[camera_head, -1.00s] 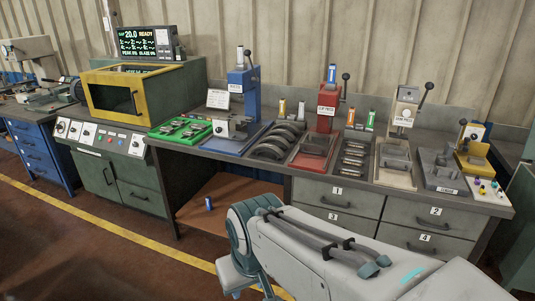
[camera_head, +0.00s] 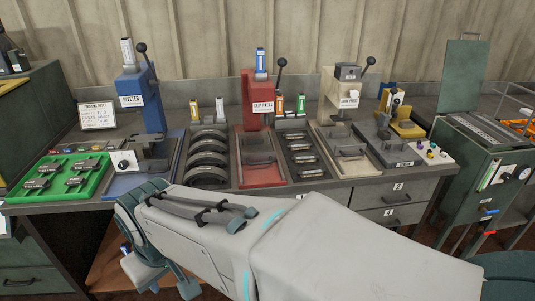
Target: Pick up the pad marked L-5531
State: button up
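I cannot read the marking L-5531 on any part from here. Several small dark pads with pale labels (camera_head: 302,158) lie in a column in a dark tray (camera_head: 327,174) between the red and the cream press. Several dark labelled pieces (camera_head: 41,183) also lie in a green tray (camera_head: 97,194) at the left. My arm, pale grey with teal joints, crosses the lower middle of the view, in front of the bench.
A blue riveter (camera_head: 140,105), red clip press (camera_head: 255,100) and cream press (camera_head: 343,90) stand along the bench. Curved dark shoes (camera_head: 208,160) fill a tray beside the riveter. A grey fixture (camera_head: 392,145) and a green cabinet (camera_head: 480,190) are at the right.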

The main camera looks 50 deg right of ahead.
aim_at(307, 172)
jog(key=z, duration=0.7)
jog(key=i, duration=0.8)
jog(key=z, duration=1.2)
jog(key=i, duration=0.25)
jog(key=z, duration=0.15)
